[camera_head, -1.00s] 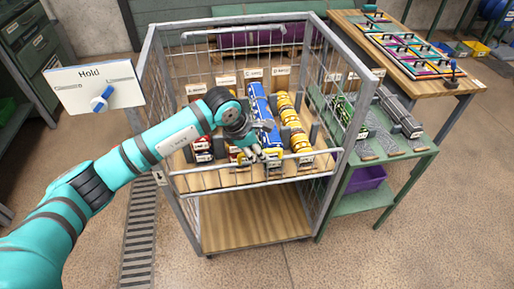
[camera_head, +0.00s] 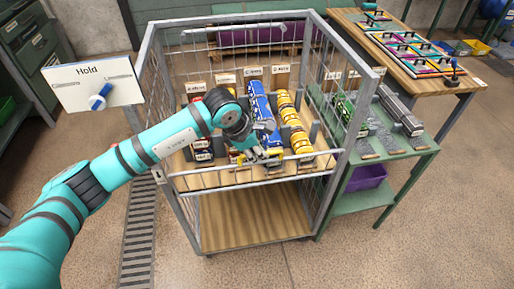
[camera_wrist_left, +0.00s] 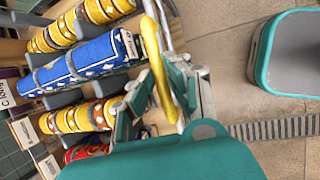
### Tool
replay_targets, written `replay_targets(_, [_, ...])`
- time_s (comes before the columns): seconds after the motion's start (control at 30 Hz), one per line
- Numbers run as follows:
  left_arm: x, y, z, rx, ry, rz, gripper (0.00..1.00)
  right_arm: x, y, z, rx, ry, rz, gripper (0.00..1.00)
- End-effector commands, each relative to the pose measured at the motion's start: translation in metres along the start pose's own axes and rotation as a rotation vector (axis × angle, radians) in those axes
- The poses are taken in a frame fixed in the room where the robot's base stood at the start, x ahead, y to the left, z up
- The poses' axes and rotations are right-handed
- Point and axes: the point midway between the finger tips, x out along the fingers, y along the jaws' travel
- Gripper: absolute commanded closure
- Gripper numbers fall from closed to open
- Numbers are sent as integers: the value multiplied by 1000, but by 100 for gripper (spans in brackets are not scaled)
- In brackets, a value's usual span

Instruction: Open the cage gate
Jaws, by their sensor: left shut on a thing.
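The cage gate (camera_head: 215,186) is the low grey barred panel across the front of the wire cage (camera_head: 152,62). It spans between the front posts and looks shut. In the head view my left gripper (camera_head: 259,155) is at the top of the gate, in front of the rolls. In the left wrist view my left gripper (camera_wrist_left: 160,88) is shut on a yellow handle (camera_wrist_left: 152,48), with the bar passing between its fingers. The gripper hides the handle in the head view. My right gripper is in neither view.
Patterned rolls, including a blue one (camera_head: 261,103) and a yellow one (camera_head: 291,124), lie in the cage just behind the gate. A green bench (camera_head: 405,152) stands close on the right. The floor (camera_head: 330,262) in front of the cage is clear.

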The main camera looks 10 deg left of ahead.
Motion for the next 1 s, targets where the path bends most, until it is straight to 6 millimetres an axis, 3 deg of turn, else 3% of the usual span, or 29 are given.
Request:
replay_targets(0.5, [12,-74,-5,2,0,-5,100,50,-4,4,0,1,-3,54])
replay_targets(0.7, [16,-92,-7,1,0,-5,100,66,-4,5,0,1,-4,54])
replay_targets(1.0, [18,-102,-7,0,1,-5,100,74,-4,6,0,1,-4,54])
